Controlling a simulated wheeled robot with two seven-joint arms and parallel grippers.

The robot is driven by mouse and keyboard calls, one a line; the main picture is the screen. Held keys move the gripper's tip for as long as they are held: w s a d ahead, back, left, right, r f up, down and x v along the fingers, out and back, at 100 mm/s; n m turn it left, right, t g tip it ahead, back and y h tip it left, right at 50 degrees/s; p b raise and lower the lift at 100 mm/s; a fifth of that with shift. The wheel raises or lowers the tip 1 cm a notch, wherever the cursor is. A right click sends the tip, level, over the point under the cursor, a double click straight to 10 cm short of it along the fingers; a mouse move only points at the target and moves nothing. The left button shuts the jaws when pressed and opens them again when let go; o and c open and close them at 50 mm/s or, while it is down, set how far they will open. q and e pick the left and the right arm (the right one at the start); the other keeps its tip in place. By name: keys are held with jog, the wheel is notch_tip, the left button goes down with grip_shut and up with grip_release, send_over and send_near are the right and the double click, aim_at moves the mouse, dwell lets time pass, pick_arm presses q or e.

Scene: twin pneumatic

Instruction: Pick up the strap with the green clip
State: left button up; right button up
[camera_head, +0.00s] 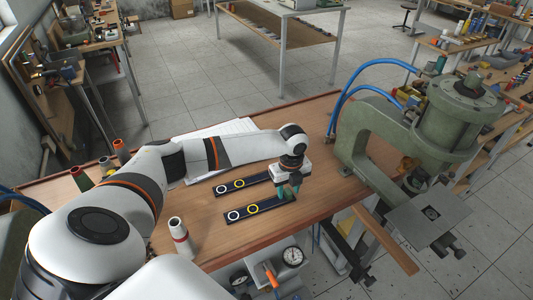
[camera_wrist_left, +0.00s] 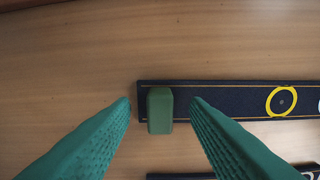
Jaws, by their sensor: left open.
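Two dark strips with white and yellow rings lie side by side on the wooden table. The nearer strap (camera_head: 245,212) has its right end under my left gripper (camera_head: 287,190). In the left wrist view, a green clip (camera_wrist_left: 160,110) sits across the end of a dark strap (camera_wrist_left: 230,98) with a yellow ring. My left gripper's green fingers (camera_wrist_left: 160,103) are open, one on each side of the clip and apart from it. The other strap (camera_head: 233,187) lies farther back; its edge shows at the bottom of the wrist view. My right gripper is not in view.
A green press (camera_head: 375,140) with blue hoses stands right of the straps. A white cone spool (camera_head: 179,235) stands at front left, and more spools (camera_head: 121,150) stand farther back. White paper (camera_head: 228,130) lies behind my arm. The table's front edge is close to the straps.

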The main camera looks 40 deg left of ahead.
pick_arm(q)
grip_shut()
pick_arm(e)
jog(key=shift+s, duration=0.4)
